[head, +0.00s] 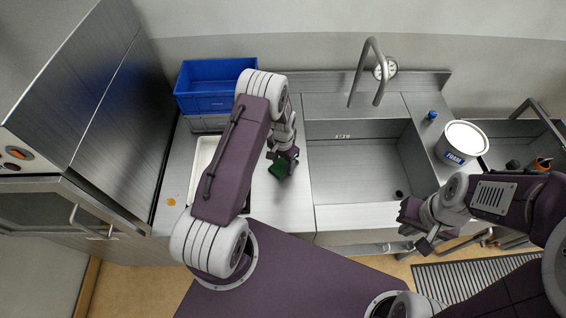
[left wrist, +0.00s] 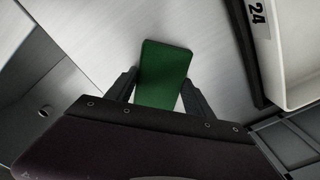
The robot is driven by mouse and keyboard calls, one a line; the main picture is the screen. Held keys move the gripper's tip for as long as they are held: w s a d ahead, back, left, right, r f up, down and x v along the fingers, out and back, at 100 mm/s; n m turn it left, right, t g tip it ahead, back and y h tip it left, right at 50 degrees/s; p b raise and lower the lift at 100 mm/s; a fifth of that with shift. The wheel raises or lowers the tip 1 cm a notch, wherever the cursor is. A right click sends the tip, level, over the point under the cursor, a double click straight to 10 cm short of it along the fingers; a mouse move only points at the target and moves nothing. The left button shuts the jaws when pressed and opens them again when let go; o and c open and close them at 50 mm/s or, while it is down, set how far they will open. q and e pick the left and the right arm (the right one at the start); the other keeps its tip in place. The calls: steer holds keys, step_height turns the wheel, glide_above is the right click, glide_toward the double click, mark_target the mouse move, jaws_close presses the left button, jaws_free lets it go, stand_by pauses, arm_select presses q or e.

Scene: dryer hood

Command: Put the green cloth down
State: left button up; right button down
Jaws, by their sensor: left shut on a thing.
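The green cloth (head: 280,169) is a small dark green piece over the steel counter between the white tray and the sink. In the left wrist view the cloth (left wrist: 164,75) looks like a flat rectangle, gripped between the two dark fingers. My left gripper (head: 284,158) points down and is shut on it. I cannot tell whether the cloth touches the counter. My right gripper (head: 418,228) is in front of the sink's right side, away from the cloth. Its fingers are too unclear to tell open from shut.
A white tray (head: 204,160) lies left of the cloth, partly behind my left arm. A blue crate (head: 215,86) stands behind it. The sink (head: 350,176) is to the right, with a white FOAM tub (head: 462,140) beyond. Counter (head: 290,208) in front of the cloth is bare.

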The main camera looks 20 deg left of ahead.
arm_select(q)
steer(key=o, duration=1.4)
steer(key=shift+f, duration=0.1)
steer(key=shift+o, duration=0.2)
